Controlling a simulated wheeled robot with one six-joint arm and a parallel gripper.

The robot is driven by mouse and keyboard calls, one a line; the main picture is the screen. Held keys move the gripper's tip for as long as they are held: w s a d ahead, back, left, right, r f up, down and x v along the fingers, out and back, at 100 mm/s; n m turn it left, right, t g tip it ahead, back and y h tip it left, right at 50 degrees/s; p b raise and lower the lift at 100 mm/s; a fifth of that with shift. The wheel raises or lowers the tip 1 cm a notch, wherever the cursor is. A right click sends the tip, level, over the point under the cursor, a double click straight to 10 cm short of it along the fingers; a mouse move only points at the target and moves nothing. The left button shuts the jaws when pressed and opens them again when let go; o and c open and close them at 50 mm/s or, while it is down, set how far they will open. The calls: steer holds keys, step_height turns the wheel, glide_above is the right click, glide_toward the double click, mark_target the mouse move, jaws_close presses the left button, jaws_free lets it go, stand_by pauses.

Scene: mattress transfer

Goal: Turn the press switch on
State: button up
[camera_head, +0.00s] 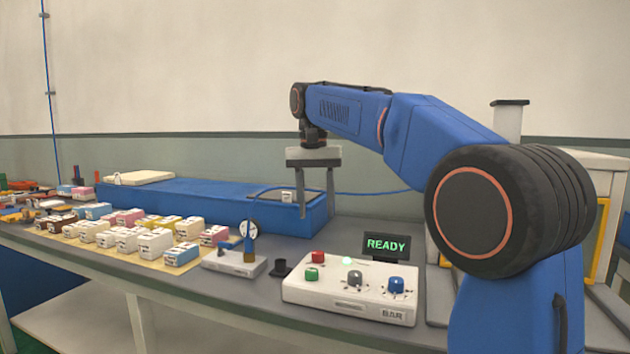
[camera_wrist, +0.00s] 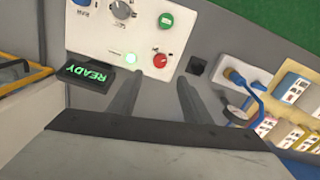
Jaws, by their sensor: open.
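A white control box (camera_head: 345,300) stands on the table, marked with "BAR"-like lettering. It carries a red button (camera_head: 318,257), a green button (camera_head: 312,273), a grey knob (camera_head: 355,279), a blue knob (camera_head: 396,285) and a lit green lamp (camera_head: 347,261). A dark display (camera_head: 386,246) behind it reads READY in green. None of these is clearly labelled as the press switch. My gripper (camera_head: 316,214) is open and empty, pointing down behind the box. In the wrist view, its fingertips (camera_wrist: 157,80) appear close to the red button (camera_wrist: 160,60), apparently above and not touching.
A long blue mattress-like block (camera_head: 210,198) lies behind. Several small boxes (camera_head: 155,245) stand at the left. A white stand with a gauge (camera_head: 235,261) and a small black piece (camera_head: 281,268) sit left of the control box. Grey tabletop shows around them.

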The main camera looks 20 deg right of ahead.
step_height(320, 180, up, 7)
steer(key=shift+a, duration=0.15)
steer(key=shift+f, duration=0.1)
stand_by(0.3)
